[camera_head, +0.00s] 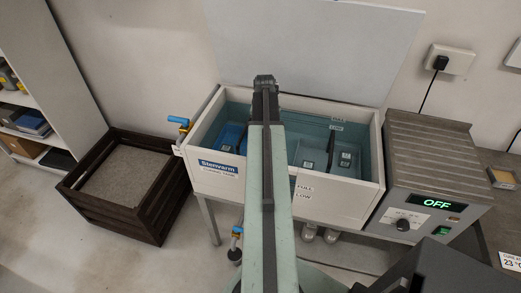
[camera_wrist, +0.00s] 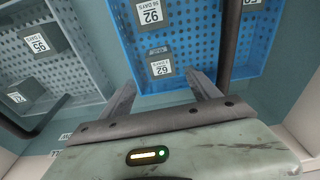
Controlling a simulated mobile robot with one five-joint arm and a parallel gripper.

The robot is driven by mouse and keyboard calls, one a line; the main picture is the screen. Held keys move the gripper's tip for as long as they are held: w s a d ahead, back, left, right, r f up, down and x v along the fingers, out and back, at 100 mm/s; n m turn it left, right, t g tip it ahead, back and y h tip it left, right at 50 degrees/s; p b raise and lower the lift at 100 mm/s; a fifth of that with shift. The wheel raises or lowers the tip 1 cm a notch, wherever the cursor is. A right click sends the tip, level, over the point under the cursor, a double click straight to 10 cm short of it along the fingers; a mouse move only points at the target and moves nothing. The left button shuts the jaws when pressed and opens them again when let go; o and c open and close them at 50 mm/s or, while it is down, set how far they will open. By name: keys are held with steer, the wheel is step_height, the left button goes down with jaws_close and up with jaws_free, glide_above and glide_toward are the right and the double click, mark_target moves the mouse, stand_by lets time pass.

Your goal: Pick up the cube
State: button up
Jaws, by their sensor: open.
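My gripper (camera_wrist: 160,79) is open and empty in the wrist view, its two fingers pointing toward a blue perforated basket (camera_wrist: 195,52). A dark grey cube with a white label reading 62 (camera_wrist: 159,68) sits in that basket, just beyond and between the fingertips. I cannot tell the height gap, but the fingers are not closed on it. Another grey cube labelled 92 (camera_wrist: 150,14) lies farther up in the same basket. In the head view the blue basket (camera_head: 229,137) shows at the left of the tank; my arm hides the gripper there.
The white water tank (camera_head: 212,178) has raised walls and an open lid (camera_head: 320,45). A grey basket with more labelled cubes (camera_head: 307,165) is in its right part. Dark basket handles (camera_wrist: 229,45) rise close to the right finger. A control box (camera_head: 425,185) stands at right, a dark crate (camera_head: 125,208) at left.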

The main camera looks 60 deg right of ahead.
steer(key=shift+w, duration=0.1)
steer(key=f+b, duration=0.5)
steer(key=d+f+b, duration=0.1)
steer(key=f+b, duration=0.1)
steer(key=f, duration=0.1)
steer(key=shift+w+b, duration=0.25)
steer(key=shift+b, duration=0.15)
steer(key=shift+a+r, duration=0.1)
steer(key=shift+r, duration=0.1)
jaws_close()
steer(key=shift+r+p, duration=0.1)
steer(key=shift+p, duration=0.25)
step_height(320, 180, up, 10)
steer(key=p, duration=1)
